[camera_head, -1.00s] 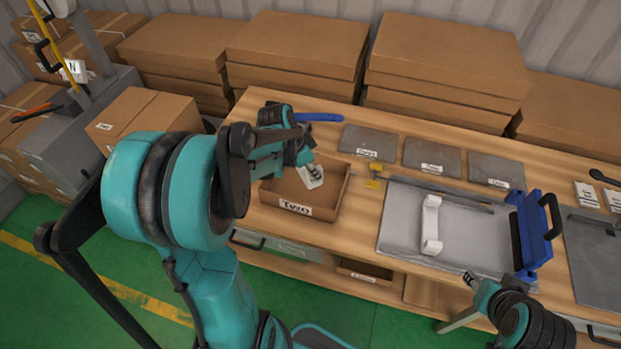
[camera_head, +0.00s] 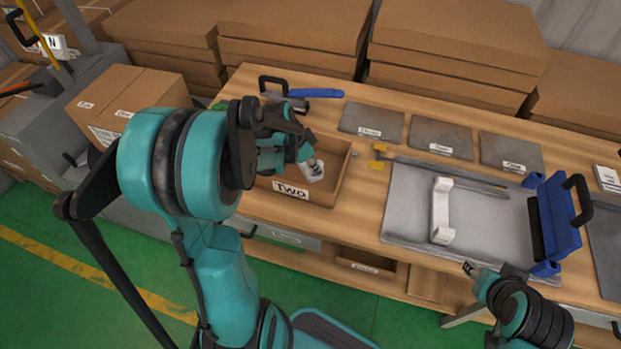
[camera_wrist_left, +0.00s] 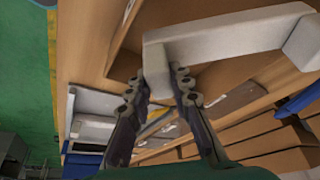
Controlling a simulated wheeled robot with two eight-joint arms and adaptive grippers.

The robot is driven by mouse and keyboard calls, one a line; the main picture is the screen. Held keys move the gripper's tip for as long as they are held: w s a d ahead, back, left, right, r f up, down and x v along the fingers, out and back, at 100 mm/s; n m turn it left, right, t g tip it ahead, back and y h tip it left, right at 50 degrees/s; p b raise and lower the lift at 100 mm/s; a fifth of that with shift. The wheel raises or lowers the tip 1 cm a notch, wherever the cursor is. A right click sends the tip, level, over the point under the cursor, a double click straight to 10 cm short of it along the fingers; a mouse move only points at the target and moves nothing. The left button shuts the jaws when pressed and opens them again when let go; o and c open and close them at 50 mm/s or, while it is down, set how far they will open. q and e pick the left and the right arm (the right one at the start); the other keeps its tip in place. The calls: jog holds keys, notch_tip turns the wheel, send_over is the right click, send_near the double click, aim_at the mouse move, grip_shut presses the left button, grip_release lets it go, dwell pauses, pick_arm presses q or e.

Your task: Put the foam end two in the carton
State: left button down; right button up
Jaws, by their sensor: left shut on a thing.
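My left gripper (camera_head: 308,164) is over the open brown box labelled "Two" (camera_head: 290,190) on the wooden bench. It is shut on a white foam end (camera_head: 315,171), mostly hidden behind the gripper in the head view. In the left wrist view, the foam end (camera_wrist_left: 225,42) is a white bar with a raised block at each end, and the fingers (camera_wrist_left: 160,80) grip its left end. A cardboard carton (camera_head: 125,98), with small labels, stands at the left behind my left arm. My right gripper (camera_head: 470,270) is in front of the bench, too small to tell its opening.
A white foam-like piece (camera_head: 441,212) lies on a grey tray (camera_head: 400,215) with a blue handled clamp (camera_head: 560,225). Grey labelled plates (camera_head: 440,138) lie along the back. Stacked brown boxes (camera_head: 455,50) stand behind the bench. Green floor is clear at front left.

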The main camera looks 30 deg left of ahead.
aim_at(314, 178)
pick_arm(q)
notch_tip(314, 178, down, 6)
jog(key=shift+f+b, duration=0.15)
jog(key=shift+b, duration=0.9)
jog(key=shift+f, duration=0.1)
jog(key=c, duration=1.4)
grip_release()
jog(key=shift+o, duration=0.2)
